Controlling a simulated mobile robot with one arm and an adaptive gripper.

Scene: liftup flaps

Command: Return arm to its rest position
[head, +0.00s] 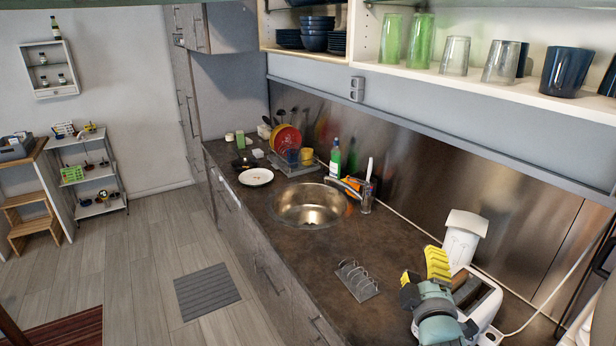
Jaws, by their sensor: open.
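My gripper (424,271) is at the lower right in the head view, above the dark countertop (330,255). Its yellow finger pads are apart and nothing shows between them. My teal and grey wrist is below the pads, and the rest of my arm is mostly out of view. The gripper overlaps the front of a white toaster (487,308) in the picture; I cannot tell whether they touch. The open upper cabinet (500,88) above the counter shows green and clear glasses and dark mugs on its shelf.
A metal toast rack (357,280) stands left of my gripper. A white container (462,243) stands behind it by the steel backsplash. The sink (311,204), a green bottle (335,158) and a dish rack (293,163) are farther back. Open floor (130,255) lies left of the counter.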

